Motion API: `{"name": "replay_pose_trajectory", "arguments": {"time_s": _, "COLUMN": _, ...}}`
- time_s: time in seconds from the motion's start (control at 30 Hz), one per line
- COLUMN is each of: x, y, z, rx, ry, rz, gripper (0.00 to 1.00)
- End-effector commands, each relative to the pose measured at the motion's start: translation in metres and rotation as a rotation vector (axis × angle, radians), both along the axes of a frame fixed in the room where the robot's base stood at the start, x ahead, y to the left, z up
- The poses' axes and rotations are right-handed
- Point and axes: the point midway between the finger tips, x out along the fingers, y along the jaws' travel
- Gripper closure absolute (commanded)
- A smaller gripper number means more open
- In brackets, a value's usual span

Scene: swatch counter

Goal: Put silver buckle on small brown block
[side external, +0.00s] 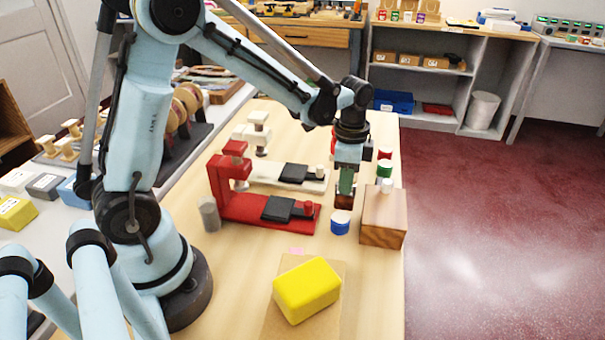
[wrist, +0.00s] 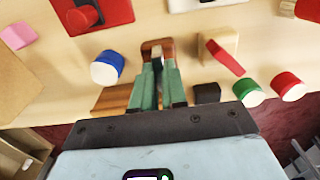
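The small brown block (side external: 344,201) stands on the table, left of the larger wooden block. In the wrist view the small brown block (wrist: 165,44) is just past my fingertips. My gripper (side external: 346,188) points straight down right over it. In the wrist view my green fingers (wrist: 158,68) are close together, with a small silvery piece, apparently the silver buckle (wrist: 156,50), between their tips at the top of the block. The fingers partly hide it. Whether it rests on the block or hangs just above is not clear. In the side view the buckle cannot be made out.
A larger wooden block (side external: 383,218) stands close on the right. A blue-and-white cylinder (side external: 340,223) is just in front. Red (side external: 268,212) and white (side external: 270,174) fixtures stand to the left. A yellow block (side external: 307,290) lies nearer the camera. Green and red cylinders are behind.

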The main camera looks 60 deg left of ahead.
Motion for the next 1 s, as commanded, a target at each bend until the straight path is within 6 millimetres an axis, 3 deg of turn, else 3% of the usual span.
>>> {"name": "replay_pose_trajectory", "arguments": {"time_s": 0.03, "x": 0.000, "y": 0.000, "z": 0.000, "rx": 0.000, "ry": 0.000, "rz": 0.000, "gripper": 0.79}}
{"name": "replay_pose_trajectory", "arguments": {"time_s": 0.13, "x": 0.000, "y": 0.000, "z": 0.000, "rx": 0.000, "ry": 0.000, "rz": 0.000, "gripper": 0.64}}
{"name": "replay_pose_trajectory", "arguments": {"time_s": 0.53, "x": 0.000, "y": 0.000, "z": 0.006, "rx": 0.000, "ry": 0.000, "rz": 0.000, "gripper": 0.64}}
{"name": "replay_pose_trajectory", "arguments": {"time_s": 1.0, "x": 0.000, "y": 0.000, "z": 0.080, "rx": 0.000, "ry": 0.000, "rz": 0.000, "gripper": 0.64}}
